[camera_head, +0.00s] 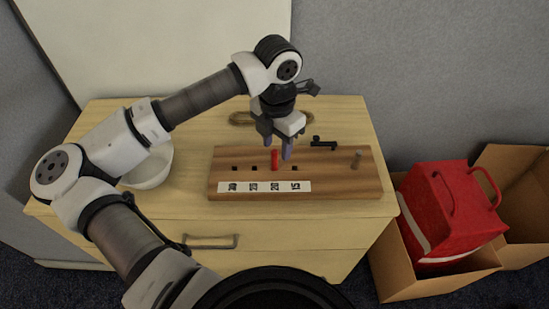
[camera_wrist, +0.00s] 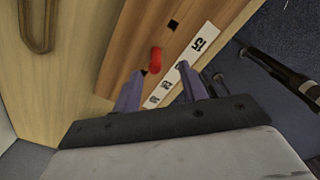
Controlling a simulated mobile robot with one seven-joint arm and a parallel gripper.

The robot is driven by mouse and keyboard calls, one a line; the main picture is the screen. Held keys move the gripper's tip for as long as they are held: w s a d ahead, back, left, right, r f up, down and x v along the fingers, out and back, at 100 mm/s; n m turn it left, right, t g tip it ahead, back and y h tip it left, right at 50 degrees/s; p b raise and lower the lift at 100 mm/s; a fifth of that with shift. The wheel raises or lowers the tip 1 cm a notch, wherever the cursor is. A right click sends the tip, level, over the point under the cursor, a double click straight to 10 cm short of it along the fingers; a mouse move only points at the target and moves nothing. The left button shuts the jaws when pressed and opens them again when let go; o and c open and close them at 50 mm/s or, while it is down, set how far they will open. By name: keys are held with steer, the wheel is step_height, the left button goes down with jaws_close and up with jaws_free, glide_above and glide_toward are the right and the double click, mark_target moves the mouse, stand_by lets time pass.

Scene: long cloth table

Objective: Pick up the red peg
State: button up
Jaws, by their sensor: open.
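The red peg (camera_head: 275,159) stands upright in a wooden board (camera_head: 340,183) on the cabinet top. In the wrist view the red peg (camera_wrist: 155,60) shows beyond the fingertips, near the middle of the picture. My gripper (camera_head: 277,149) is open above the board, its purple fingers pointing down close to the peg in the head view. In the wrist view my gripper (camera_wrist: 165,90) has its two fingers well apart with nothing between them that I can see held. I cannot tell how far the fingertips are above the peg.
A white bowl (camera_head: 150,170) sits left, partly behind my arm. A red bag (camera_head: 450,215) stands in a cardboard box (camera_head: 400,262) at right.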

mark_target(275, 151)
steer(key=shift+w+a+f+p, duration=0.15)
steer(key=shift+f+p, duration=0.4)
steer(key=shift+f, duration=0.9)
steer(key=shift+w+a+f+p, duration=0.15)
steer(key=shift+f+p, duration=0.35)
steer(key=shift+f, duration=0.95)
steer(key=shift+d, duration=0.1)
jaws_close()
